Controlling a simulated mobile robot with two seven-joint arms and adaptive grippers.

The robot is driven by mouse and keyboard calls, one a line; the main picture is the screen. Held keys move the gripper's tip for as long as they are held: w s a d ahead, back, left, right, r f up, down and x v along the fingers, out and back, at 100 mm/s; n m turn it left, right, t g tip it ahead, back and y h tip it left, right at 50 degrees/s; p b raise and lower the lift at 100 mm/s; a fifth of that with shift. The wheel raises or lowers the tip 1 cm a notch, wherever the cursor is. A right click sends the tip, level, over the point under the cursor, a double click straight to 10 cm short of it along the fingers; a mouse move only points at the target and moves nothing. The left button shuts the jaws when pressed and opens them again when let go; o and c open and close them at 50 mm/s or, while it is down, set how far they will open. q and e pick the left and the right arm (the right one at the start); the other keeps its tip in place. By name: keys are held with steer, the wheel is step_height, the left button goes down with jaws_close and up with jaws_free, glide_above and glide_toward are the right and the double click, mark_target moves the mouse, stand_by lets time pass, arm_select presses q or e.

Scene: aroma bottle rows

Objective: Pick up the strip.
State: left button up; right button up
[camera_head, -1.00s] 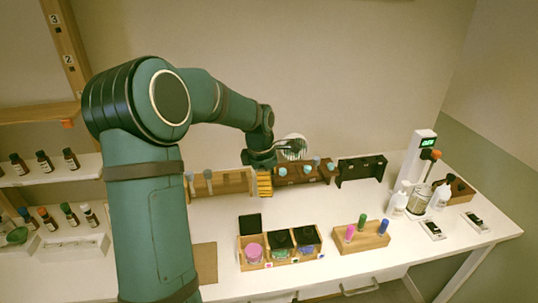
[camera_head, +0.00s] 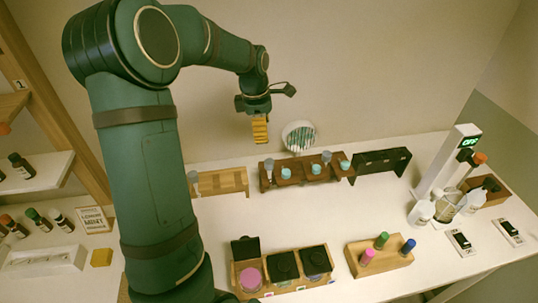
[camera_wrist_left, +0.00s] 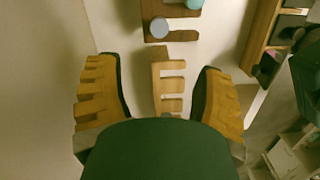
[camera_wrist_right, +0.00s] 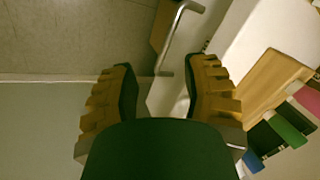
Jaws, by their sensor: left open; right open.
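I cannot make out any strip for certain in these views. My left gripper (camera_head: 260,130) has yellow ridged fingers and hangs in the air above the back of the counter, higher than the light wooden slotted rack (camera_head: 222,182). In the left wrist view its fingers (camera_wrist_left: 158,66) are spread apart and empty, with the slotted rack (camera_wrist_left: 158,84) showing between and beyond them. My right gripper is outside the head view. In the right wrist view its fingers (camera_wrist_right: 160,66) are spread and empty, with a metal handle beyond them.
A dark brown rack (camera_head: 300,178) with several teal-topped bottles and a black rack (camera_head: 383,161) stand along the back. In front are a wooden box (camera_head: 280,288) of jars and a block (camera_head: 378,262) with coloured tubes. The white counter (camera_head: 330,215) between them is clear.

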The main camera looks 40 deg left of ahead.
arm_select(q)
glide_above(269, 161)
steer(key=f, duration=0.8)
steer(key=shift+s+a, duration=0.3)
steer(key=shift+a, duration=0.05)
steer(key=shift+w+d+f, duration=0.1)
steer(key=shift+f, duration=0.8)
steer(key=shift+w+d+f, duration=0.15)
steer(key=shift+f, duration=0.8)
steer(key=shift+w+d+f, duration=0.1)
steer(key=shift+f, duration=0.8)
steer(key=c, duration=1.1)
